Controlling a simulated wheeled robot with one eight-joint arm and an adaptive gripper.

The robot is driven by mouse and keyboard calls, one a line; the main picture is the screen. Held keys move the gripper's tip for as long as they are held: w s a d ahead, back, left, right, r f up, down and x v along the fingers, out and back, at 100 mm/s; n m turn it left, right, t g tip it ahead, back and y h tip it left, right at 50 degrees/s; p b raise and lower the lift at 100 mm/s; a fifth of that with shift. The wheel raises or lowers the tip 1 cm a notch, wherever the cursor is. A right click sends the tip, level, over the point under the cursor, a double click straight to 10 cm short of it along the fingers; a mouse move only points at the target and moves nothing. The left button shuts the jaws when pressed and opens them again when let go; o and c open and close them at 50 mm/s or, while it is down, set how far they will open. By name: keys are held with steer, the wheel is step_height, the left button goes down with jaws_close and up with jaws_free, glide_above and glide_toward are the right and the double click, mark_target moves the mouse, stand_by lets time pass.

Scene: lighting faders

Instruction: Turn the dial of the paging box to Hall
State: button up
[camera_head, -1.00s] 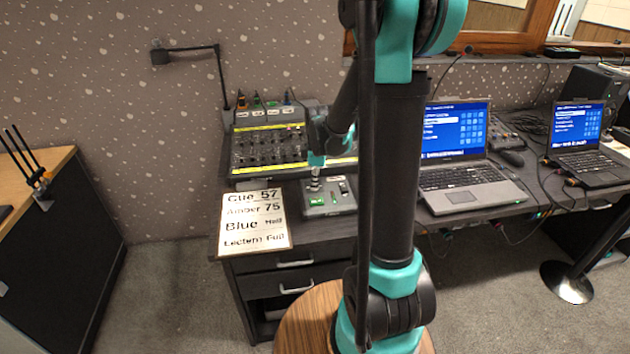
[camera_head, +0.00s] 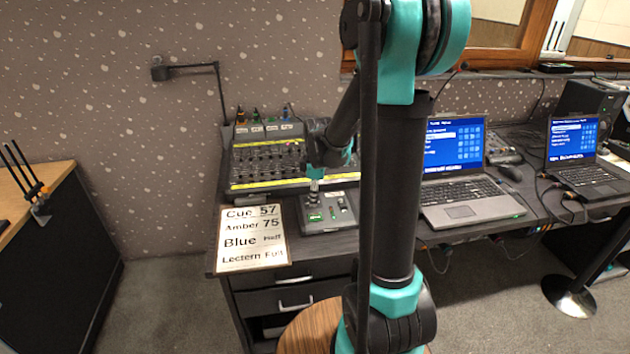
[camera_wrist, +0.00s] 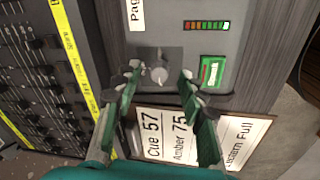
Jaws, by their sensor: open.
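The paging box (camera_head: 340,212) is a small grey box on the desk, right of the cue sign and in front of the mixer. In the wrist view its grey panel (camera_wrist: 225,55) carries a round silver dial (camera_wrist: 159,74) with a pointer ridge; which label it points to cannot be read. My gripper (camera_wrist: 160,80) is open, its fingertips on either side of the dial with gaps, not closed on it. In the head view my gripper (camera_head: 314,184) is over the box's left part and hides the dial there.
A mixer (camera_head: 262,158) with faders stands behind the box. A printed sign (camera_head: 251,239) lies at the desk's front left. A laptop (camera_head: 468,190) stands to the right.

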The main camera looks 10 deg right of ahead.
mark_target(316, 209)
step_height(316, 209, up, 11)
steer(key=s, duration=0.2)
steer(key=shift+f, duration=0.2)
steer(key=shift+d, duration=0.1)
steer(key=s+d+f+m+t, duration=0.1)
steer(key=s+f+m, duration=0.5)
steer(key=s, duration=0.4)
steer(key=s+d+f+m+t, duration=0.1)
steer(key=s+d+f+m, duration=0.1)
steer(key=s+f+m, duration=0.4)
steer(key=s+m, duration=0.3)
steer(key=shift+s+d, duration=0.2)
steer(key=shift+s, duration=0.15)
steer(key=shift+r, duration=0.1)
steer(key=shift+c, duration=0.6)
